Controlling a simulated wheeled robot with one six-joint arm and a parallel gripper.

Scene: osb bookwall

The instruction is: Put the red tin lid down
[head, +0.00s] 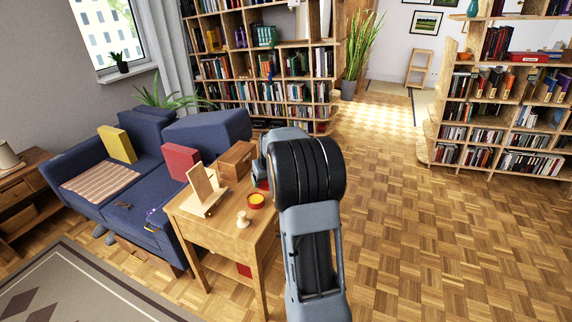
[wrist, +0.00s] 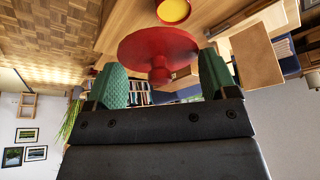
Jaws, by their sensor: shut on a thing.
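The red tin lid (wrist: 158,45) is a round disc with a small red knob, between the green fingers of my gripper (wrist: 160,70) in the wrist view. My gripper is shut on it. In the head view a bit of red, likely the lid (head: 263,184), shows beside my gripper, mostly hidden by my arm. The open round tin, red with a yellow inside (head: 256,201), stands on the small wooden side table (head: 222,228). It also shows at the top of the wrist view (wrist: 173,11), close to the lid but apart from it in the picture.
The side table also bears a wooden stand (head: 203,188), a brown wooden box (head: 236,161) and a small pale turned piece (head: 242,219). A blue sofa (head: 140,180) stands left of it. Bookshelves (head: 262,75) are behind; parquet floor is free at right.

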